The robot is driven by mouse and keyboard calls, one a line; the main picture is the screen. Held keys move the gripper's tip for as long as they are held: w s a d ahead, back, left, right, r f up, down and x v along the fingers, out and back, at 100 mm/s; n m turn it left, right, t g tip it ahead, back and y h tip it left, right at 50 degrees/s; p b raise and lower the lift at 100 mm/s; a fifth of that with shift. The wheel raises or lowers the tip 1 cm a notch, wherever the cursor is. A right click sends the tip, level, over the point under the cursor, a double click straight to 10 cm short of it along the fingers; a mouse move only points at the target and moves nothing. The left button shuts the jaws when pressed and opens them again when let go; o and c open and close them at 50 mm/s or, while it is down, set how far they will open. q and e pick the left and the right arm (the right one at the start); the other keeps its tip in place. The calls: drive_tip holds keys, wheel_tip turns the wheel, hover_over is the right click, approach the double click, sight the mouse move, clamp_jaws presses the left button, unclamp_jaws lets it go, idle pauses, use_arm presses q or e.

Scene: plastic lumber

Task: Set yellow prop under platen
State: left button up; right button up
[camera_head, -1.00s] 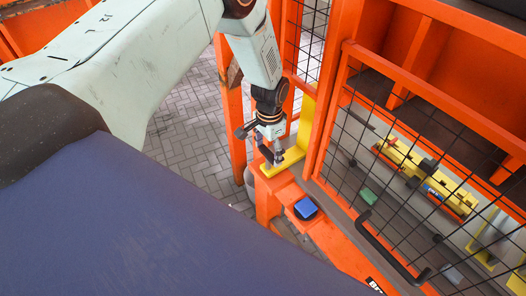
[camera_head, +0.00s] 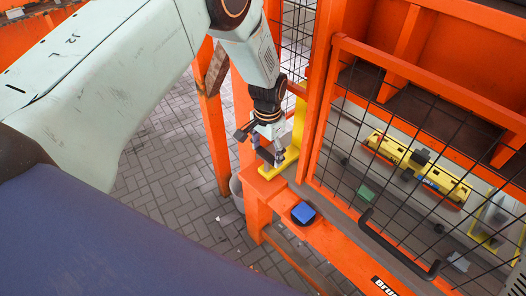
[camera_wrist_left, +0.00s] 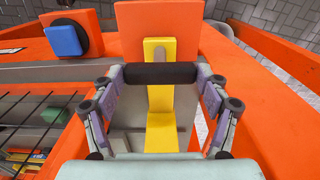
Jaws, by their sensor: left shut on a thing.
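The yellow prop (camera_head: 292,157) is L-shaped. It stands upright on the end of the orange ledge, beside the gate post. My left gripper (camera_head: 270,151) is at the prop, above its foot. In the left wrist view, my left gripper (camera_wrist_left: 160,75) is shut on a black crossbar (camera_wrist_left: 160,73), its fingers at both ends. The yellow prop (camera_wrist_left: 160,130) passes behind this bar, which appears to be its handle. I cannot clearly make out the platen behind the mesh. My right gripper is not in view.
A mesh gate (camera_head: 333,58) with a black handle (camera_head: 398,250) stands right of the prop. A blue button (camera_head: 303,213) sits on the orange ledge (camera_head: 345,248). Behind the mesh lie a yellow device (camera_head: 415,167) and a green block (camera_head: 366,194). Paved floor (camera_head: 165,205) is clear at left.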

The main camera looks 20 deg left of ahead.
use_arm(q)
drive_tip(key=shift+w+r, duration=0.25)
drive_tip(key=shift+w, duration=0.2)
drive_tip(key=o, duration=1.4)
drive_tip(key=shift+c, duration=0.2)
drive_tip(key=o, duration=0.3)
drive_tip(key=shift+s, duration=0.35)
drive_tip(key=shift+o, duration=0.2)
drive_tip(key=shift+f, duration=0.1)
wheel_tip(320, 180, up, 12)
drive_tip(key=shift+d+f, duration=0.1)
drive_tip(key=shift+f, duration=0.05)
